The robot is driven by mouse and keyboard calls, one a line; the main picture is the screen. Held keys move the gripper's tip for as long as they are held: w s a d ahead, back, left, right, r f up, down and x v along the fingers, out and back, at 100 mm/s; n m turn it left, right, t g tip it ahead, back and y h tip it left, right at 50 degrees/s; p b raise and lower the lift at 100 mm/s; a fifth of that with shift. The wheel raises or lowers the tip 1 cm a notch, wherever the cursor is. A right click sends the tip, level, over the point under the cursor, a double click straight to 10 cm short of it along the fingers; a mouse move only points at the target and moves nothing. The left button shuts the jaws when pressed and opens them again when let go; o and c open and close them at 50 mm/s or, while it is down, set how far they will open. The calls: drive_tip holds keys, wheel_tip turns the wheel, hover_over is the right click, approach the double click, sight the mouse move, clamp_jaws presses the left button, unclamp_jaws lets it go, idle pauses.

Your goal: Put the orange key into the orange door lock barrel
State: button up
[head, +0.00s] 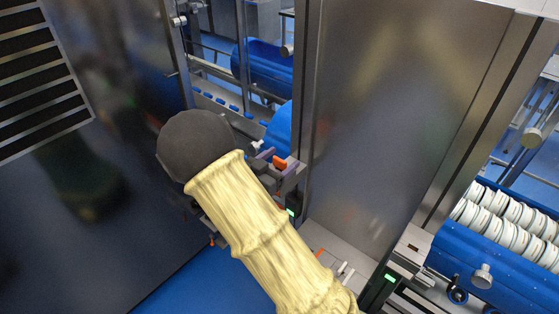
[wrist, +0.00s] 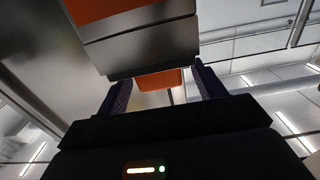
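My gripper (head: 278,165) is at the end of my yellowish arm, in front of a metal post in the head view. An orange piece (head: 281,161), which may be the key, shows between its dark purple fingers. In the wrist view my gripper (wrist: 163,76) has its fingers wide apart, with an orange part (wrist: 158,81) between them and a light gap at the right finger. I see no firm contact. A metal block (wrist: 145,45) with an orange face (wrist: 100,8) covers much of that view. I cannot tell which orange part is the lock barrel.
A metal cabinet door (head: 400,100) stands right of my gripper, and a dark louvred panel (head: 40,75) is at the left. Blue rollers (head: 270,65) lie behind. The blue floor (head: 190,285) shows below.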

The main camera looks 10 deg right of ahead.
drive_tip(key=shift+a, duration=0.1)
drive_tip(key=shift+s+a, duration=0.15)
drive_tip(key=shift+a, duration=0.1)
drive_tip(key=b+v, duration=0.6)
drive_tip(key=v, duration=1)
drive_tip(key=shift+s+a, duration=0.2)
drive_tip(key=shift+a, duration=0.05)
drive_tip(key=shift+w, duration=0.1)
drive_tip(key=shift+r, duration=0.1)
